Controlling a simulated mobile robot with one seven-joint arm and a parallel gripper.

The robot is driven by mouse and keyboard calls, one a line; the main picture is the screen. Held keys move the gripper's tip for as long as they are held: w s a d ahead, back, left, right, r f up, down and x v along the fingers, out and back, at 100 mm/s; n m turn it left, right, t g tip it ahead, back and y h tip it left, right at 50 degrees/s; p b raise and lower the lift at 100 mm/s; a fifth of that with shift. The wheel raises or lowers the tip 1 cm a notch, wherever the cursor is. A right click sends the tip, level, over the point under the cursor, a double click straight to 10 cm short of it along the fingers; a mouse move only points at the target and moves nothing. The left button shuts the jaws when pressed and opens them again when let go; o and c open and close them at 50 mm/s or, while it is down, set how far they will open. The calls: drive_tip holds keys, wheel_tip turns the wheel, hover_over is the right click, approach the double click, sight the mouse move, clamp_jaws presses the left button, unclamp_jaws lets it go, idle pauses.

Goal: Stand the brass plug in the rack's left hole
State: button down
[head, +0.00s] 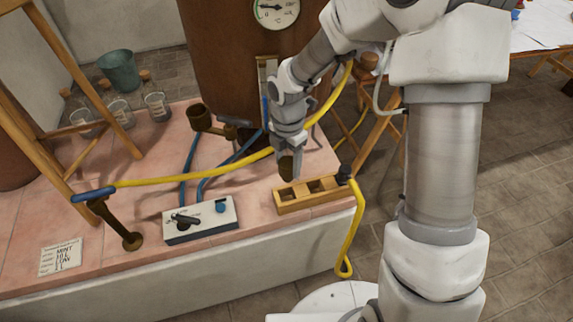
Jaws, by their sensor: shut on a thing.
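The rack (309,203) is a yellow wooden block with square holes, lying near the front right corner of the pink tiled bench. My gripper (286,156) points down over the rack's left part, shut on the brass plug (286,168). The plug is a dark brown-gold piece, roughly upright. Its lower end is close above or at the rack's left hole; I cannot tell whether it has entered. The rack's middle hole looks empty. A black fitting (343,173) stands at the rack's right end.
A yellow hose (215,171) arches behind my gripper, and another yellow length (357,220) hangs off the bench edge. A switch box (201,221) stands left of the rack. A large copper vessel (225,60) with a gauge rises behind.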

sight(287, 176)
drive_tip(key=shift+a+f, duration=0.15)
drive_tip(key=shift+f, duration=0.25)
wheel_tip(287, 176, down, 5)
drive_tip(key=b, duration=0.5)
drive_tip(key=shift+r, duration=0.2)
drive_tip(key=shift+r+p, duration=0.1)
drive_tip(key=shift+p, duration=0.25)
drive_tip(key=shift+f+b, duration=0.8)
drive_tip(key=shift+f, duration=1.5)
idle(4.0)
